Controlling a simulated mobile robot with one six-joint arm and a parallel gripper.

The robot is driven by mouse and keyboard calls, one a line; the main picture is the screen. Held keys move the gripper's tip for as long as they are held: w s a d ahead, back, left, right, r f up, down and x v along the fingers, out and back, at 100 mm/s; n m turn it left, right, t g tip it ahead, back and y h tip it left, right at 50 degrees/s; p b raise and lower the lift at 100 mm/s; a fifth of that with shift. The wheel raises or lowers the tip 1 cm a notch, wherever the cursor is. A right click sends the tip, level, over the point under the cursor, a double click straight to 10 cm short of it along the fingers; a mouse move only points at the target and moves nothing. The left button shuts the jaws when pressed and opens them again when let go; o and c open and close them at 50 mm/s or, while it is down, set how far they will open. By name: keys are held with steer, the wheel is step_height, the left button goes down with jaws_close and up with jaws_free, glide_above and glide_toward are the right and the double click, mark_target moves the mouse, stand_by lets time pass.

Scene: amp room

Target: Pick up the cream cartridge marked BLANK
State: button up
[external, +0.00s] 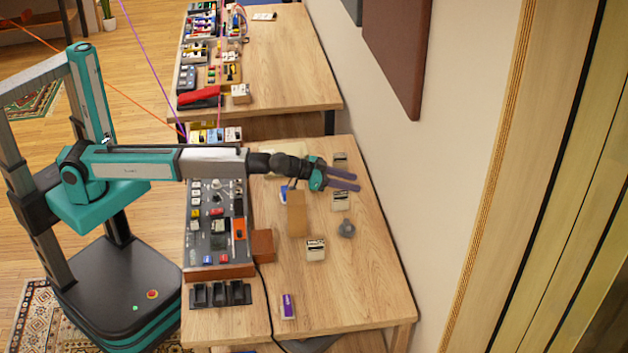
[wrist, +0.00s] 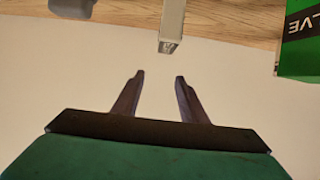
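Three small cream cartridges with dark labels lie on the near table: one (external: 340,160) just beyond my gripper, one (external: 341,201) just on the near side of it, and one (external: 315,249) nearer the camera. The labels are too small to read, so I cannot tell which is marked BLANK. My gripper (external: 357,181) is open with its two dark fingers spread, reaching over the right part of the table towards the wall. In the wrist view the gripper (wrist: 159,76) is empty. A pale block with a dark marked end (wrist: 171,24) shows ahead of the fingers, apart from them.
A brown box (external: 297,214), a grey knob-like object (external: 347,229) and a purple cartridge (external: 288,306) are on the table. A control panel (external: 218,228) fills its left side. A green lettered box (wrist: 299,40) shows at the wrist view's right. The front right tabletop is clear.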

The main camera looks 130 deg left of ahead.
mark_target(356, 208)
stand_by(0.3)
steer(key=shift+f, duration=1.7)
steer(key=shift+f, duration=0.5)
steer(key=shift+w+a+f, duration=0.2)
steer(key=shift+f, duration=0.55)
steer(key=shift+w+a+f, duration=0.15)
steer(key=shift+w+f, duration=0.05)
steer(key=shift+f, duration=0.55)
steer(key=shift+x, duration=0.9)
steer(key=shift+c, duration=0.4)
jaws_close()
